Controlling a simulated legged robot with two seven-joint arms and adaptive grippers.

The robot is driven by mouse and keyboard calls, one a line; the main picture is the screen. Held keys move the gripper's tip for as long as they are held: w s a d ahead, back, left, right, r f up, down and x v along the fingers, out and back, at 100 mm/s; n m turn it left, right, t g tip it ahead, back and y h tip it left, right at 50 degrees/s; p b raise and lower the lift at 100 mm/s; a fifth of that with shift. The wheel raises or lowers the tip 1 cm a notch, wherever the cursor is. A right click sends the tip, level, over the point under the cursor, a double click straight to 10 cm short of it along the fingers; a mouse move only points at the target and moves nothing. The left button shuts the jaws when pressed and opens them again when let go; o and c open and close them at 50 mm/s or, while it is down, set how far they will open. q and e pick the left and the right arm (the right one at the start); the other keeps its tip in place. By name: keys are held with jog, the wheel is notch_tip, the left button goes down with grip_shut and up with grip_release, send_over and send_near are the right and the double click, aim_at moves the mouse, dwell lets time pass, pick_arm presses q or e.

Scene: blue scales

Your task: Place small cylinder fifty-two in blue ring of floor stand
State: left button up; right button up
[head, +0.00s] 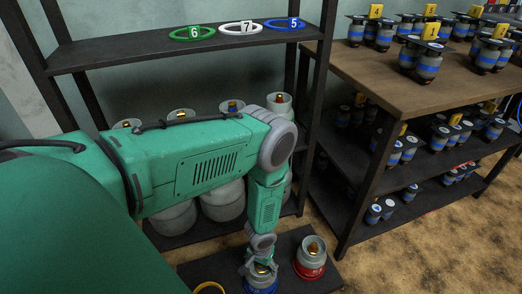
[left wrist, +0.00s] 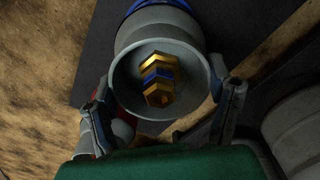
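A small grey cylinder (left wrist: 160,38) with a flared collar and a gold valve with a blue band stands at the blue ring (head: 262,288) of the dark floor stand (head: 206,270). The left wrist view shows blue (left wrist: 160,5) around its base, and it looks upright. No number is readable on it. My left gripper (head: 260,262) is over its top, and in the left wrist view its fingers (left wrist: 165,95) sit against both sides of the collar. My right gripper is not in view.
Another small cylinder (head: 311,252) stands in the red ring (head: 309,272) just right. A yellow ring (head: 210,288) is at left. Behind, a dark rack (head: 140,46) carries numbered rings above larger cylinders (head: 222,203). A wooden shelf (head: 375,80) with many small blue-banded cylinders stands right.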

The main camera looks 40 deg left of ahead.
pick_arm(q)
jog(key=shift+o, duration=1.2)
notch_tip(320, 180, up, 12)
jog(key=p, duration=0.5)
jog(key=s+d+r+m, duration=0.1)
jog(key=s+r+m, duration=0.1)
jog(key=s+r, duration=0.5)
jog(key=s+d+r+m, duration=0.2)
jog(key=s+r, duration=0.5)
jog(key=s, duration=0.2)
jog(key=shift+d+r+t, duration=0.25)
jog(key=shift+r+t, duration=0.05)
jog(key=shift+r, duration=0.1)
notch_tip(320, 180, up, 13)
jog(key=p, duration=1.3)
jog(key=shift+f, duration=0.2)
